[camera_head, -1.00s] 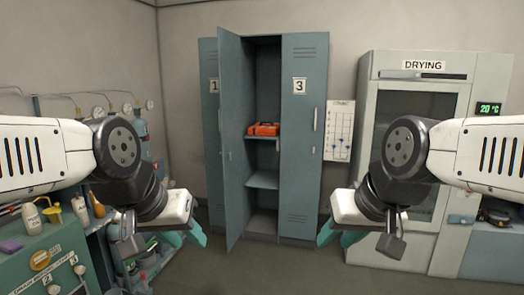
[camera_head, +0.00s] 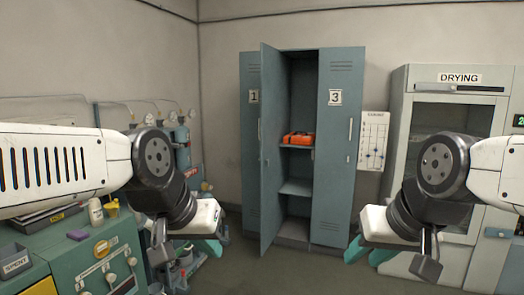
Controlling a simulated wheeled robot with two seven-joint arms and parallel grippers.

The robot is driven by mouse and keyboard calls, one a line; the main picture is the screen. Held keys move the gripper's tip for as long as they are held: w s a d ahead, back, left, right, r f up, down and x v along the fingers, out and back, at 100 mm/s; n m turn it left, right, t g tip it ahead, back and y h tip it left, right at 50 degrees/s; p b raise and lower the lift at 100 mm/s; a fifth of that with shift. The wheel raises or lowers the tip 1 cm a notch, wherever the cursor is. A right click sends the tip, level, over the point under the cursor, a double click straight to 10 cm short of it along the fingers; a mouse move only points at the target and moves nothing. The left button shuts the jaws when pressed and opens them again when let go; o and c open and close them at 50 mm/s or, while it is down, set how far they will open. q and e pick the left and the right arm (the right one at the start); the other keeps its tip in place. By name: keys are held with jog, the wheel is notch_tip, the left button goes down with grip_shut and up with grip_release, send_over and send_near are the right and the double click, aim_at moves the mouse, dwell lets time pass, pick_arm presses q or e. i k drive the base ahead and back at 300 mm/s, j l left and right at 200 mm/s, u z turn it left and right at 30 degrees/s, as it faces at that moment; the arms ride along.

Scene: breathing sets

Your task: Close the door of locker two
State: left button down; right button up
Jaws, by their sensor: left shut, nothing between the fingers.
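The locker bank stands against the back wall. The door of locker two (camera_head: 272,150) is swung open toward me, hinged on its left side, partly covering locker 1 (camera_head: 249,130). Inside locker two, an orange case (camera_head: 298,138) sits on a shelf (camera_head: 297,187). Locker 3 (camera_head: 338,150) is closed. My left gripper (camera_head: 206,250) is in front of the lockers, to the left of the open door and apart from it; it is shut and empty. My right gripper (camera_head: 366,252) is right of the lockers, apart from them; its fingers are partly hidden, so its opening is unclear.
A drying cabinet (camera_head: 445,140) stands at the right, with a wall chart (camera_head: 373,140) beside it. A green workbench (camera_head: 95,265) with bottles and a bin is at the left. The floor (camera_head: 300,275) before the lockers is clear.

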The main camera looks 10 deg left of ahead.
aim_at(270, 74)
jog(key=i+j, duration=0.2)
jog(key=i, duration=0.7)
jog(key=i+j, duration=0.2)
jog(key=i, duration=0.75)
jog(key=i+j+u, duration=0.1)
jog(key=i, duration=0.8)
jog(key=i+j, duration=0.25)
jog(key=i, duration=0.7)
